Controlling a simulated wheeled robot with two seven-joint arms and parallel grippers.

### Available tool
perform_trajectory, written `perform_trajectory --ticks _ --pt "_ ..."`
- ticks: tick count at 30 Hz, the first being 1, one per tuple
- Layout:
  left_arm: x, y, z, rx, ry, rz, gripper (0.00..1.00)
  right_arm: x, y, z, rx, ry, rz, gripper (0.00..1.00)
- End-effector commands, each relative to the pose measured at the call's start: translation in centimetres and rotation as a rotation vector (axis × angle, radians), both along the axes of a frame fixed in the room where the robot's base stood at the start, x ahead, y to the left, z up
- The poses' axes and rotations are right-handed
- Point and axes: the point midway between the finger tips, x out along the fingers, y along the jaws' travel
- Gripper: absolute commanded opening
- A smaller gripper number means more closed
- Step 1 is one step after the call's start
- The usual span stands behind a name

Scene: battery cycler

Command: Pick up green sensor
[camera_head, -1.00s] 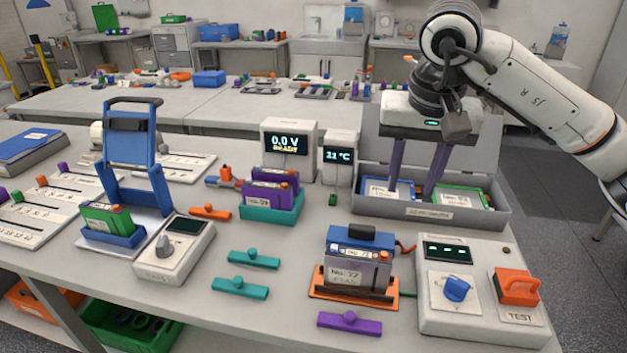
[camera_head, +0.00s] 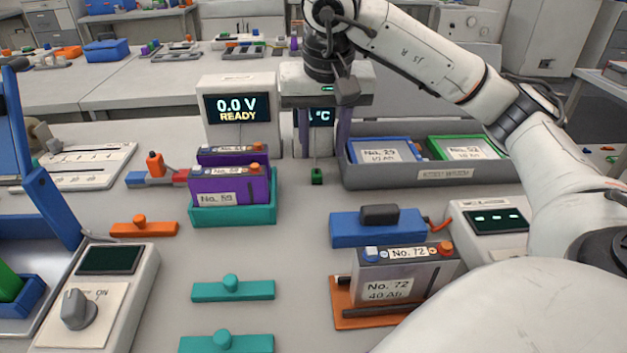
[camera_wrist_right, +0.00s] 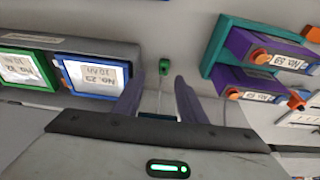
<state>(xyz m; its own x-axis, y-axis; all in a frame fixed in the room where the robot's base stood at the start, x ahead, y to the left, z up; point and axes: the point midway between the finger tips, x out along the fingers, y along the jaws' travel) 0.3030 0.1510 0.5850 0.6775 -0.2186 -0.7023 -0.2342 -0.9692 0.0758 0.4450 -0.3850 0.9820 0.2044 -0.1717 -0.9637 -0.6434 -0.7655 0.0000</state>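The small green sensor (camera_head: 317,176) stands on the table in front of the temperature display (camera_head: 321,117), with a thin cable running up behind it. In the right wrist view the green sensor (camera_wrist_right: 165,66) shows ahead of the gap between the purple fingers. My right gripper (camera_head: 321,152) is open and empty, its fingers pointing down, in front of the display and above the sensor in the picture. Its fingers (camera_wrist_right: 159,84) are spread apart in the wrist view and do not touch the sensor. My left gripper is not in view.
A grey bin (camera_head: 430,174) with a blue and a green battery stands right of the sensor. A teal holder (camera_head: 233,215) with purple batteries stands left. The cycler (camera_head: 238,80) reads 0.0 V READY. Battery No. 72 (camera_head: 400,272) stands in front right. Table around the sensor is clear.

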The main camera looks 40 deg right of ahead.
Motion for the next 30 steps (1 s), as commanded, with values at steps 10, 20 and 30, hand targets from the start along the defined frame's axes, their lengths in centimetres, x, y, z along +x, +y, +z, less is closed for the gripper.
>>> perform_trajectory --ticks 10,20,30 --pt "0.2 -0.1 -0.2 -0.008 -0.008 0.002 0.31 1.0 -0.3 -3.4 0.000 0.002 -0.002 0.38" --pt "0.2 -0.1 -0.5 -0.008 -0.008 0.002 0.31 1.9 -0.6 -6.4 -0.001 -0.001 0.000 0.38" --pt "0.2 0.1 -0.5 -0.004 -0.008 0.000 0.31 1.9 -0.6 -6.3 0.000 -0.001 -0.001 0.09"
